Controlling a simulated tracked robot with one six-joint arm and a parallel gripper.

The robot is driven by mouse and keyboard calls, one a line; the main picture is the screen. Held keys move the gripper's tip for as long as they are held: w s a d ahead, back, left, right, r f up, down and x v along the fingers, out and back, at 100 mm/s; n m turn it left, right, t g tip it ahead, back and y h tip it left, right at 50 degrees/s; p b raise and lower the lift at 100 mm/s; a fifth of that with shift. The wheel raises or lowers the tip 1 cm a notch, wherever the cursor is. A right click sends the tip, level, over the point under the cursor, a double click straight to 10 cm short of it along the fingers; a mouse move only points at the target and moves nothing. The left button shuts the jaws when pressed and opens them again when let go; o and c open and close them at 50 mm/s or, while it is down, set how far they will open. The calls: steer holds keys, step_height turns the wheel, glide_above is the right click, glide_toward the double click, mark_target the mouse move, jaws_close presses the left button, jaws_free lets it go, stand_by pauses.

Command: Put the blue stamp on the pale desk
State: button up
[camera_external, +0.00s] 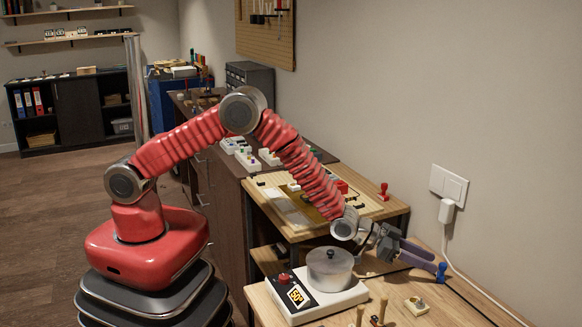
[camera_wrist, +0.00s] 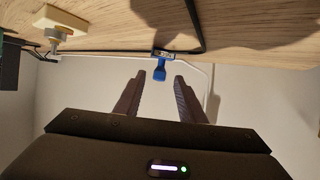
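The blue stamp (camera_external: 441,272) stands on a pale wooden top (camera_external: 462,310) at the right, near the wall. In the wrist view the blue stamp (camera_wrist: 160,72) shows upside down, its handle towards me and its base on the wood. My gripper (camera_external: 428,259) reaches low over this top. In the wrist view my gripper (camera_wrist: 158,80) is open, with the stamp just beyond and between the fingertips, apparently not gripped. Another pale wooden desk top (camera_external: 392,208) adjoins behind; I cannot tell which of the two is the pale desk.
A white hot plate (camera_external: 320,301) with a metal pot (camera_external: 330,268) stands left of my gripper. A small pale block with a knob (camera_external: 416,305) lies in front. A black cable (camera_wrist: 120,51) runs beside the stamp. A red stamp (camera_external: 383,191) stands on the rear top.

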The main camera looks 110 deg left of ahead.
steer(key=v, duration=0.9)
steer(key=shift+s, duration=0.1)
stand_by(0.6)
steer(key=s+d+r+g, duration=0.2)
steer(key=s+d+r, duration=0.3)
steer(key=s+r, duration=0.45)
steer(key=s+d+r+g, duration=0.2)
steer(key=s+d+r, duration=0.2)
steer(key=s+r, duration=0.55)
steer(key=s+d+r+m+g+h, duration=0.1)
steer(key=s+d, duration=0.2)
steer(key=s, duration=1)
steer(key=s+d+r+m+g, duration=0.1)
steer(key=s+d+r+g, duration=0.1)
steer(key=s, duration=1.2)
steer(key=shift+s+d+r+g+h, duration=0.15)
steer(key=shift+d+g+h, duration=0.2)
steer(key=shift+d, duration=0.5)
